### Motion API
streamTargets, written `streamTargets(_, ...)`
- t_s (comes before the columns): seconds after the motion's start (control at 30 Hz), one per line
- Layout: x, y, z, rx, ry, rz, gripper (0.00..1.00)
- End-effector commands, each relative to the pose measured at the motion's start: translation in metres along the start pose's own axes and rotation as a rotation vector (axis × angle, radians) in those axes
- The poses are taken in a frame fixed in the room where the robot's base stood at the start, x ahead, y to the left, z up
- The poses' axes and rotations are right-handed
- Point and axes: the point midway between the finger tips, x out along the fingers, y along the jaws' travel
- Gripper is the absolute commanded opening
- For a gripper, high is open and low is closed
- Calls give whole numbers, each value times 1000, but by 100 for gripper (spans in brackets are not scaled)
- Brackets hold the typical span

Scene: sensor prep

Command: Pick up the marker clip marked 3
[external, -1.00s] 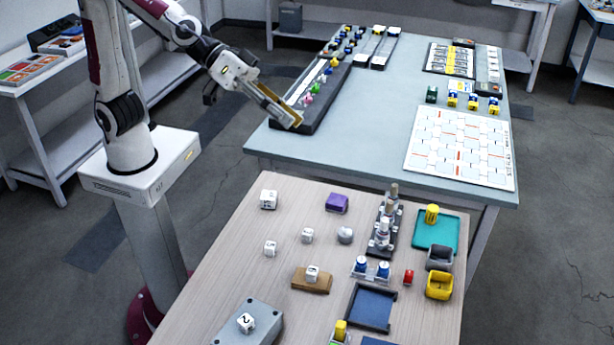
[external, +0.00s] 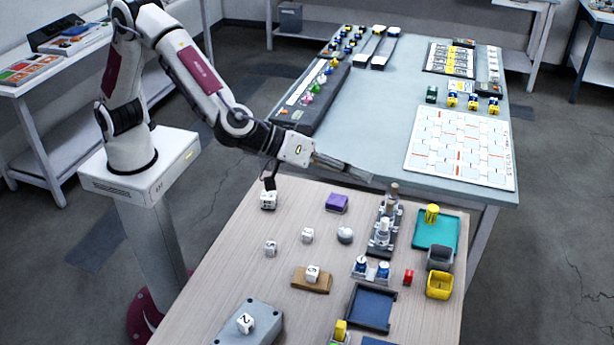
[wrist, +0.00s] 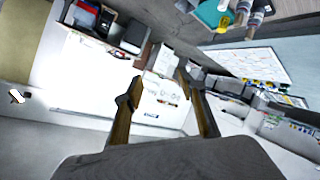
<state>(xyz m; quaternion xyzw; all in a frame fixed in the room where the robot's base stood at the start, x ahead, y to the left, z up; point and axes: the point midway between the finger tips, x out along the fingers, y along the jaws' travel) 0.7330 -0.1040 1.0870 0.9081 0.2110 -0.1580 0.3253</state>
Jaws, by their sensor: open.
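Several white marker clips with dark markings are on the wooden table in the external view. One (external: 268,200) is at the back left, two smaller ones (external: 271,248) (external: 307,235) are in the middle, and one (external: 312,272) rests on a brown block. Another (external: 246,322), on a grey box, seems to read 2. I cannot tell which is marked 3. My gripper (external: 358,173) is above the table's far edge, pointing right, away from the clips. Its fingers (wrist: 158,82) are apart with nothing between them in the wrist view.
A purple block (external: 337,203) and a grey ball (external: 345,236) are near the clips. Rightward are a bottle rack (external: 373,246), blue tray (external: 371,308), teal tray (external: 450,229) and yellow bin (external: 439,286). The blue-grey table (external: 380,130) is behind.

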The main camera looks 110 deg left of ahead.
Motion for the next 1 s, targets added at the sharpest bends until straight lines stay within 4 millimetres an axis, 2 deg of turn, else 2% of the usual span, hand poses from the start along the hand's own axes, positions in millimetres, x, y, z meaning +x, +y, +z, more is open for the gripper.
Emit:
streamTargets(0.2,26,-31,34,-17,56,-137,40)
streamTargets(0.5,44,-84,82,-15,131,-344,40)
streamTargets(0.73,44,-130,124,7,184,-516,40)
streamTargets(1.0,29,-187,174,59,237,-726,40)
